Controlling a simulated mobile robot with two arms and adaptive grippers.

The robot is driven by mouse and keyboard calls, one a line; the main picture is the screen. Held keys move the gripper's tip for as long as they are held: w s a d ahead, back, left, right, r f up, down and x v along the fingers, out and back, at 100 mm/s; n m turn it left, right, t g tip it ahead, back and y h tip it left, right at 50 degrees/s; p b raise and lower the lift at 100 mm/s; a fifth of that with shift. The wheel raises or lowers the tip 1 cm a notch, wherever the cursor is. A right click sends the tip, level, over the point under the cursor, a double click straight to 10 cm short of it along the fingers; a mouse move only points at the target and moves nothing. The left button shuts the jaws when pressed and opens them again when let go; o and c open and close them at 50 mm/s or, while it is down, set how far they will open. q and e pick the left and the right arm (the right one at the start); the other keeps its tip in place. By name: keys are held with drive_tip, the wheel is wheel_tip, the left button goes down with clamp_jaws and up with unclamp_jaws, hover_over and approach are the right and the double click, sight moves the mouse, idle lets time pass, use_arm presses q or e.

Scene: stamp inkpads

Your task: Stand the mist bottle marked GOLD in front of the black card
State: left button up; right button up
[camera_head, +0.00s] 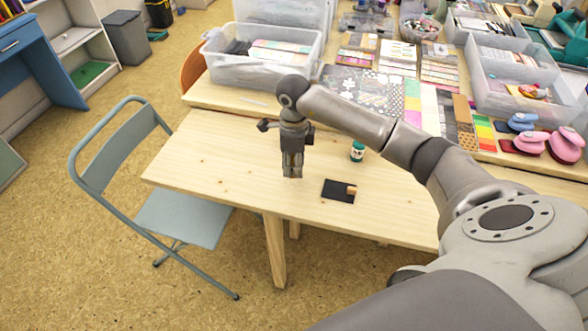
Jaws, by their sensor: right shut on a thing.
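My right gripper (292,172) points down over the left part of the wooden table, left of the black card. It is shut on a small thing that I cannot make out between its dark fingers. The black card (332,188) lies on the table with a small wooden block (351,190) at its right edge. A small bottle with a green and white body (357,151) stands behind the card, partly close to my arm. Its marking is too small to read, so I cannot tell if it is the GOLD one. My left gripper is not in view.
The table (220,165) is clear to the left and in front of the card. Behind are clear plastic bins (262,82), patterned papers and pink stamp tools (566,145). A folding chair (185,215) stands at the left. My right arm crosses above the table.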

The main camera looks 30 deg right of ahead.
drive_tip(key=shift+w+d+f, duration=0.1)
drive_tip(key=shift+f, duration=1.7)
drive_tip(key=o, duration=1)
drive_tip(key=shift+r+p, duration=0.1)
drive_tip(key=shift+p, duration=0.25)
wheel_tip(320, 180, up, 12)
drive_tip(key=shift+r+b, duration=0.1)
drive_tip(key=shift+b, duration=0.5)
